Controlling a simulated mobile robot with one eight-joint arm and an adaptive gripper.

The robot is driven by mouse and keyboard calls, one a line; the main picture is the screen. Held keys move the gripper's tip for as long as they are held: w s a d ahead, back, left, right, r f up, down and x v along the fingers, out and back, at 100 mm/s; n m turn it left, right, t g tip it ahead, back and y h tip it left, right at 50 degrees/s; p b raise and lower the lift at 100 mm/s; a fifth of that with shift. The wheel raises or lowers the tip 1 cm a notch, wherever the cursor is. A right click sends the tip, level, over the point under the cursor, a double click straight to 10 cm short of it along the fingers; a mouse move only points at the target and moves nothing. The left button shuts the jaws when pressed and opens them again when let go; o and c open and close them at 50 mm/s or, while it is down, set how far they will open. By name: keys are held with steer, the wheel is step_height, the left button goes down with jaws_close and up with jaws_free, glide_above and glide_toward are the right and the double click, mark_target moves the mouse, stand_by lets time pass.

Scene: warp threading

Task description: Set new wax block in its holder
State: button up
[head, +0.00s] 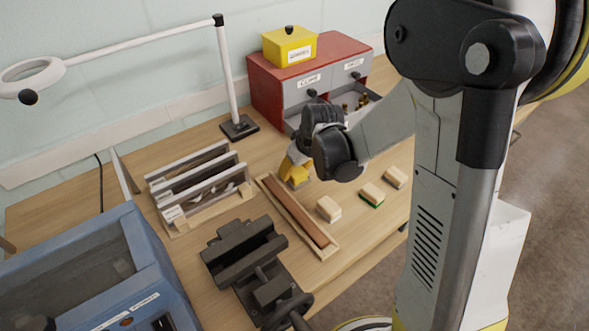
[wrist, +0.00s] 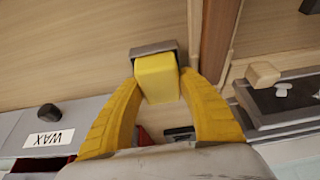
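In the wrist view, a yellow wax block (wrist: 157,82) sits between the two yellow fingers of my gripper (wrist: 160,88). Both fingertips appear to press on its sides, so the gripper looks shut on it. A grey metal holder (wrist: 153,49) wraps the block's far end. I cannot tell how deeply the block sits in it. In the head view my gripper (head: 295,174) is low over the table between the red drawer unit and the long wooden tray; the block and holder cannot be made out clearly there.
The red drawer unit (head: 262,97) stands behind, with a yellow box (head: 289,47) on top and an open drawer (head: 352,101). A long wooden tray (head: 328,248), a slotted rack (head: 180,219), a dark vise (head: 245,255) and wooden-backed blocks (head: 328,209) surround my gripper.

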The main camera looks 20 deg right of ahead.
steer(key=o, duration=0.3)
steer(key=shift+r, duration=0.15)
steer(key=v, duration=1.2)
steer(key=s+r+m+t, duration=0.1)
steer(key=s, duration=0.4)
steer(key=s+a+r+m+t+h, duration=0.1)
steer(key=s+r, duration=0.1)
steer(key=s, duration=0.3)
steer(key=s+r+m, duration=0.1)
steer(key=s+r, duration=0.1)
steer(key=s, duration=0.3)
steer(key=shift+s+a+r+m+t, duration=0.1)
steer(key=shift+s+a+m+t, duration=0.1)
steer(key=shift+s+m+t, duration=0.15)
steer(key=shift+w, duration=0.1)
